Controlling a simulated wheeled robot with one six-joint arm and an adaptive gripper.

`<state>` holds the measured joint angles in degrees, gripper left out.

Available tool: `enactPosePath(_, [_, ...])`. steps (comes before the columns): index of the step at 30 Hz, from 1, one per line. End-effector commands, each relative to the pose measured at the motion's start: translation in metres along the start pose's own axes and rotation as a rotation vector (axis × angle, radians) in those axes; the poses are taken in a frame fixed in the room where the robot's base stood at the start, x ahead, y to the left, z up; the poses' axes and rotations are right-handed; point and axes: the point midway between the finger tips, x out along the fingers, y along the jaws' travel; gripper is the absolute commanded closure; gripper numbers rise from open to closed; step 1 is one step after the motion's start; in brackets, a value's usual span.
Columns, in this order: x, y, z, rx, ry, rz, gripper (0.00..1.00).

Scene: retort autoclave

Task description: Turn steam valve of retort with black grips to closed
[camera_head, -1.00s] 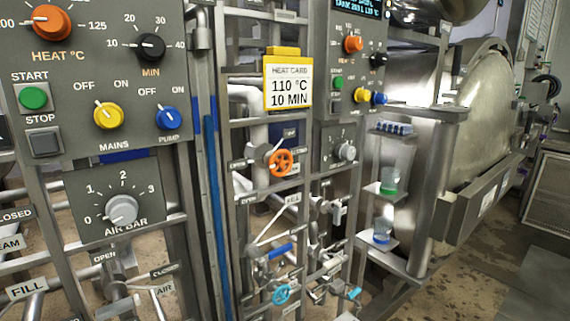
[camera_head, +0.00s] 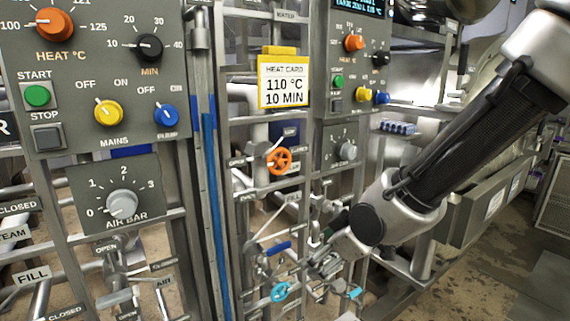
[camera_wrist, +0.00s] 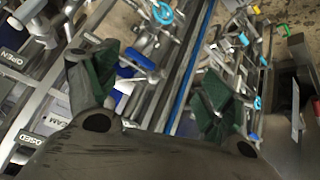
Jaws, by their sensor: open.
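My gripper (camera_head: 322,262) reaches down from the right in front of the middle pipe rack in the head view. In the wrist view its two green-padded fingers (camera_wrist: 155,92) are spread apart with nothing held. A lever with a blue grip (camera_head: 279,247) is just left of the gripper; a blue lever grip (camera_wrist: 137,60) also shows between the fingers in the wrist view, apparently below them. A partly hidden label ending in EAM (camera_wrist: 70,132) lies near the left finger, with an OPEN label (camera_wrist: 12,57) farther left. I cannot make out black grips on any retort.
An orange handwheel (camera_head: 279,161) and a light blue handwheel (camera_head: 282,291) sit on the pipe rack. A yellow-framed heat card (camera_head: 284,82) hangs above. The left control panel (camera_head: 70,65) and the blue vertical pipe (camera_head: 211,220) stand left of my gripper.

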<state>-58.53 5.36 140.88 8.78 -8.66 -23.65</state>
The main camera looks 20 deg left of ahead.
Motion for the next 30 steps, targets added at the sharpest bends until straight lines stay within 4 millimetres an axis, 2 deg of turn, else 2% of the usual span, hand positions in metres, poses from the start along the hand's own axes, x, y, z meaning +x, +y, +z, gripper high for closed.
enactPosePath(1, [0.014,-0.005,-0.024,-0.069,0.094,0.029,0.18])
enactPosePath(4, [0.016,0.012,-0.073,-0.182,0.304,0.156,0.18])
enactPosePath(6, [0.001,0.030,-0.105,-0.243,0.436,0.265,0.18])
enactPosePath(9, [-0.025,0.049,-0.138,-0.317,0.573,0.400,0.18])
enactPosePath(12, [-0.043,0.058,-0.154,-0.371,0.644,0.490,0.18])
enactPosePath(15, [-0.048,0.062,-0.162,-0.412,0.665,0.530,0.18])
enactPosePath(30, [-0.001,0.085,-0.208,-0.418,0.661,0.530,0.18])
